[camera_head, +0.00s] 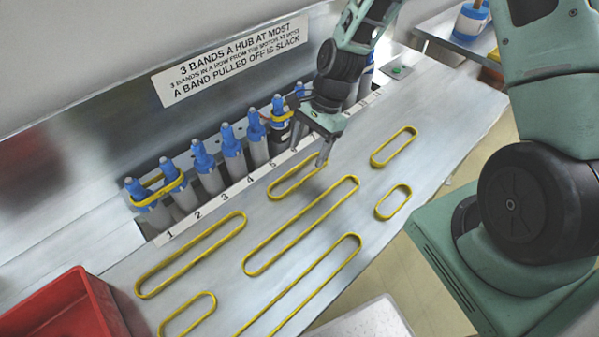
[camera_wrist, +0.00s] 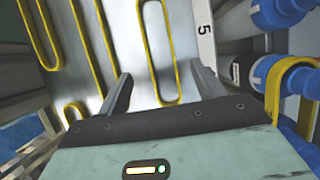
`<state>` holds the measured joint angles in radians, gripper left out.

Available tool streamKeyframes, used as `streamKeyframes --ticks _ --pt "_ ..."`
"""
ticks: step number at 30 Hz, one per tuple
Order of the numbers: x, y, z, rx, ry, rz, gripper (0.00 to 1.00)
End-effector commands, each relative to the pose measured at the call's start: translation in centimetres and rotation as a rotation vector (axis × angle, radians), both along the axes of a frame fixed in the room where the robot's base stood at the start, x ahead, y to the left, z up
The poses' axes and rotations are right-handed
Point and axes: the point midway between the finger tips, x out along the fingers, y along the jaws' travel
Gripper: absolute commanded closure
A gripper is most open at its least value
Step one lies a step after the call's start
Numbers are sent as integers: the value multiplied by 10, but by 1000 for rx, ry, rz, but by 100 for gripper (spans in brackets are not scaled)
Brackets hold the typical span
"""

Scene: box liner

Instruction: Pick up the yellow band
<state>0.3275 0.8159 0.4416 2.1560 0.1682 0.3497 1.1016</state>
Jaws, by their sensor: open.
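Several yellow bands lie flat on the metal bench. One yellow band (camera_head: 269,190) lies under and beside my gripper (camera_head: 309,153), near the number strip. In the wrist view a yellow band (camera_wrist: 143,35) shows between the two fingers of my gripper (camera_wrist: 163,83), its rounded near end close to the palm. My gripper is open with nothing held. I cannot tell whether the fingertips touch the bench. Other loose bands are a long one in the middle (camera_head: 301,224), one at the left (camera_head: 190,259) and small ones at the right (camera_head: 393,201).
A row of blue-topped hubs (camera_head: 232,142) stands behind a white numbered strip (camera_head: 228,194). One yellow band (camera_head: 160,193) loops the hubs at the left end. A red bin (camera_head: 75,302) is at the lower left. A sign (camera_head: 232,62) is on the back panel.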

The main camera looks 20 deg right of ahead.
Motion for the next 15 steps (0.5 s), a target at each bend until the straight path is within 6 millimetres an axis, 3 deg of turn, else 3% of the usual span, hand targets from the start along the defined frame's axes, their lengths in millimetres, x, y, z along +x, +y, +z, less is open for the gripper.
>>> streamKeyframes --ticks 8,15 --pt "-2 6 -16 1 1 0 33" --pt "-5 15 -46 0 2 3 33"
